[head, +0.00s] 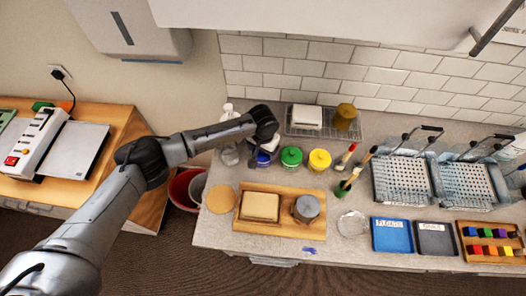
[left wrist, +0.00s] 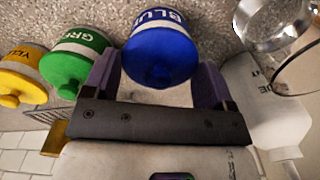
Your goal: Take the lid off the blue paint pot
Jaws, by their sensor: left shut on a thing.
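The blue paint pot (head: 263,157) stands on the counter, partly hidden under my left gripper (head: 262,141). In the left wrist view its blue lid (left wrist: 160,58) faces the camera, with the label BLUE (left wrist: 160,17) on the pot behind it. The two purple fingers of my left gripper (left wrist: 158,80) are on either side of the lid and shut on it. I see no gap between lid and pot. My right gripper is not in view.
A green pot (head: 291,157) and a yellow pot (head: 319,160) stand close to the right. A wooden board (head: 243,224) lies in front and a wire rack (head: 298,131) behind.

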